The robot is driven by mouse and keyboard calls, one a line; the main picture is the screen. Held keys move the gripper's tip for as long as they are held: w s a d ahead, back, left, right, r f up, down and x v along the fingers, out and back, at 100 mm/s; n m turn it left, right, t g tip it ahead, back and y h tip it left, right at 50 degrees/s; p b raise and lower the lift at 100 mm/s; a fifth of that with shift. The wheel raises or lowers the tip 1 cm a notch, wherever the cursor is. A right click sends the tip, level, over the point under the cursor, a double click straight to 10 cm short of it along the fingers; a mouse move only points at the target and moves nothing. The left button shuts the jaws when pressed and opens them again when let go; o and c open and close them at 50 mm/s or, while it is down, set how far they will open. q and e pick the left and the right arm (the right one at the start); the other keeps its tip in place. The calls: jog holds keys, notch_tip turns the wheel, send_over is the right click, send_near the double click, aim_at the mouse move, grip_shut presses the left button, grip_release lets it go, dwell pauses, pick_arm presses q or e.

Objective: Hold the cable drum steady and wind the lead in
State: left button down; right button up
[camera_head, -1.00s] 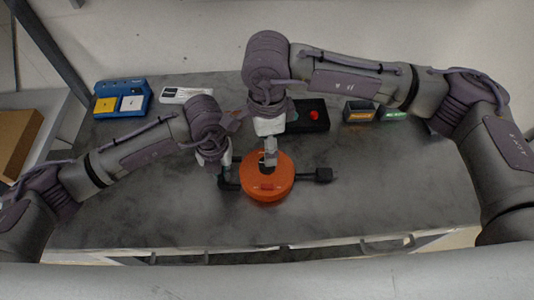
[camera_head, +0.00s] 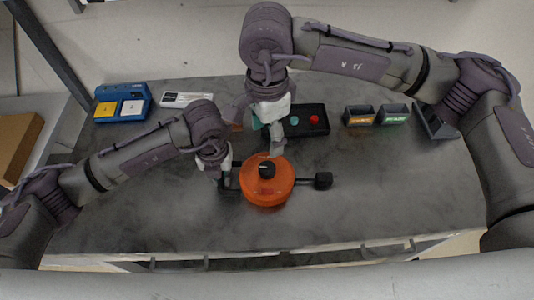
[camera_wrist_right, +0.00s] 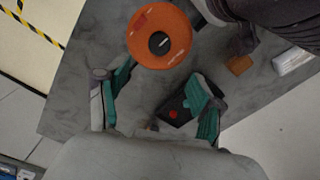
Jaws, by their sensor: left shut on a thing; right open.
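The orange cable drum (camera_head: 262,193) lies flat on the grey cart top and also shows in the right wrist view (camera_wrist_right: 143,32). A black knob (camera_head: 266,170) with a pale mark stands on its upper face. A black bar with a block end (camera_head: 323,180) sticks out to its right. My left gripper (camera_head: 224,177) is shut on the black part at the drum's left side; the fingers mostly hide that part. My right gripper (camera_head: 273,138) is open and empty, just behind the knob and apart from it. Its spread fingers (camera_wrist_right: 160,95) show in the right wrist view.
A black box with a red button (camera_head: 314,118) sits behind the drum. Two small labelled bins (camera_head: 360,116) stand at the back right. The front right is clear.

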aim_at(267, 167)
notch_tip(267, 167, down, 12)
jog(key=n, duration=1.4)
jog(key=shift+r+n, duration=0.15)
jog(key=shift+n, duration=0.25)
jog(key=c, duration=1.1)
jog(key=shift+c, duration=0.2)
